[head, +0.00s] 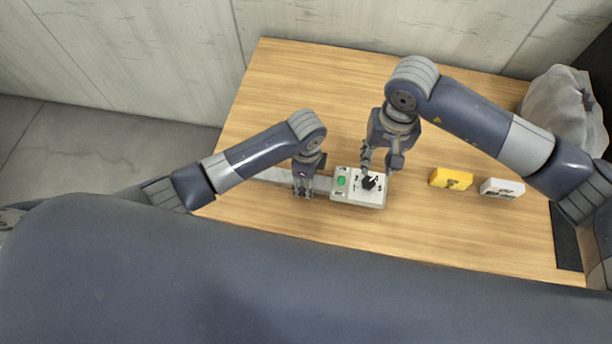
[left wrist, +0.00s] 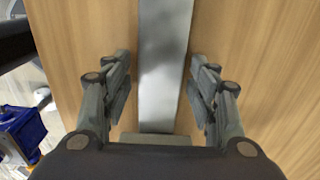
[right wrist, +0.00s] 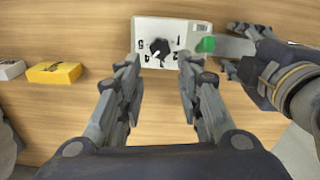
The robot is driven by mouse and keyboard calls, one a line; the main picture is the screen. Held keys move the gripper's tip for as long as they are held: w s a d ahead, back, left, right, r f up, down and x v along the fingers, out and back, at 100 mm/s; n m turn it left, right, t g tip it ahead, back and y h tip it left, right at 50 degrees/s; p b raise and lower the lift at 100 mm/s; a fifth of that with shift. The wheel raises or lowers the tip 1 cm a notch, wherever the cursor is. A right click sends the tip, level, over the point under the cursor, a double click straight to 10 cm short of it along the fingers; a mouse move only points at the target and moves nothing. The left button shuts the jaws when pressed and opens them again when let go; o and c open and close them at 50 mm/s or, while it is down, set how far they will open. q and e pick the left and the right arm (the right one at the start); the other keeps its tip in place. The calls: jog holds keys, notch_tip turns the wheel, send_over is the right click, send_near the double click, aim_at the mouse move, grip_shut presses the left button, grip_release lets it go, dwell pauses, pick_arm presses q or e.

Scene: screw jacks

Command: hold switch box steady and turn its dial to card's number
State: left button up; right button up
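The white switch box (head: 343,198) lies on the table in front of me, with a black dial (head: 369,183) ringed by printed numbers and a green part at its left. In the right wrist view the dial (right wrist: 160,47) shows beyond my fingertips; its exact setting is too small to tell. My right gripper (head: 381,172) is open above the dial side, apart from it. My left gripper (head: 303,192) is open just left of the box, its fingers either side of a flat metal strip (left wrist: 163,65), not closed on it. I cannot make out a number card.
A yellow box (head: 451,179) and a white box (head: 502,188) stand on the wooden table (head: 340,80) to the right. A grey bag-like shape (head: 562,105) is at the far right. A blue object (left wrist: 20,132) shows beyond the table. The table behind the switch box is clear.

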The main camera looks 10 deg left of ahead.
pick_arm(q)
grip_shut()
pick_arm(e)
jog(key=o, duration=0.4)
